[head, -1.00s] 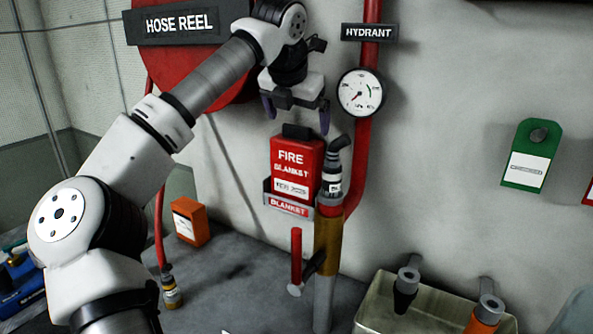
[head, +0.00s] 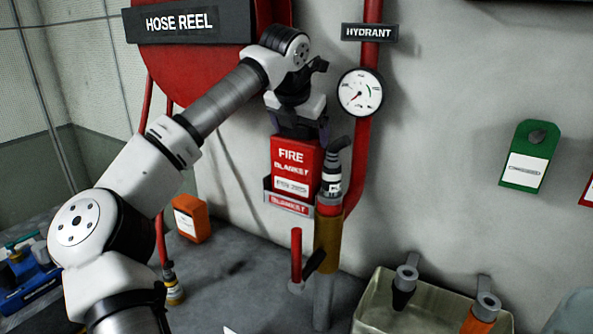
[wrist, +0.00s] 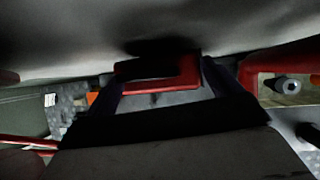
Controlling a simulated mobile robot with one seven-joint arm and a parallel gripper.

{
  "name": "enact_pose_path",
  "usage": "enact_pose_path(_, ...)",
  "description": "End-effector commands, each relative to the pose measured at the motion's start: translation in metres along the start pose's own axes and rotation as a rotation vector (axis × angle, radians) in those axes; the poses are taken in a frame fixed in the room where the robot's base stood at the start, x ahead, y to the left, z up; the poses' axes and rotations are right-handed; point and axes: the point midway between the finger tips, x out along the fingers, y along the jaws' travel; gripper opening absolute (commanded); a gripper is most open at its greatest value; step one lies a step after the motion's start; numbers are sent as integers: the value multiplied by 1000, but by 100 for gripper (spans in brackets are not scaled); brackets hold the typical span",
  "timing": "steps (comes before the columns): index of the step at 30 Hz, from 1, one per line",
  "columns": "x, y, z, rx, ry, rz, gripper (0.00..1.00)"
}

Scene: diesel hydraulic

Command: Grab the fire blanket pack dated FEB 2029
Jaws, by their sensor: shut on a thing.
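The red fire blanket pack (head: 297,160) stands upright in its wall holder (head: 289,204) marked BLANKET, below the hose reel sign. Its white date label is too small to read in the head view. My gripper (head: 299,135) is above it, pointing down, with its fingers at the top of the pack and shut on it. The black top of the pack is hidden by my gripper. In the wrist view the pack's red top (wrist: 178,78) shows between the two dark fingers.
A hydrant pipe (head: 362,140) with a gauge (head: 360,92) runs close on the right. A black and white nozzle (head: 333,173) stands beside the pack. An orange box (head: 191,219) and a tray (head: 425,314) are lower down. The wall is right behind.

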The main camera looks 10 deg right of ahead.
Motion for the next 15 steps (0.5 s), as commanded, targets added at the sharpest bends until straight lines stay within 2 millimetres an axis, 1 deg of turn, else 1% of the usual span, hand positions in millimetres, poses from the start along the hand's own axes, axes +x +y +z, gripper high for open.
enact_pose_path(1, 0, 0, 0, 1, 0, 0, 40)
enact_pose_path(3, 0, 0, 0, 1, 0, 0, 31)
enact_pose_path(11, -2, 0, 1, 1, -2, 0, 31)
enact_pose_path(15, -6, 0, 4, 1, -3, 2, 31)
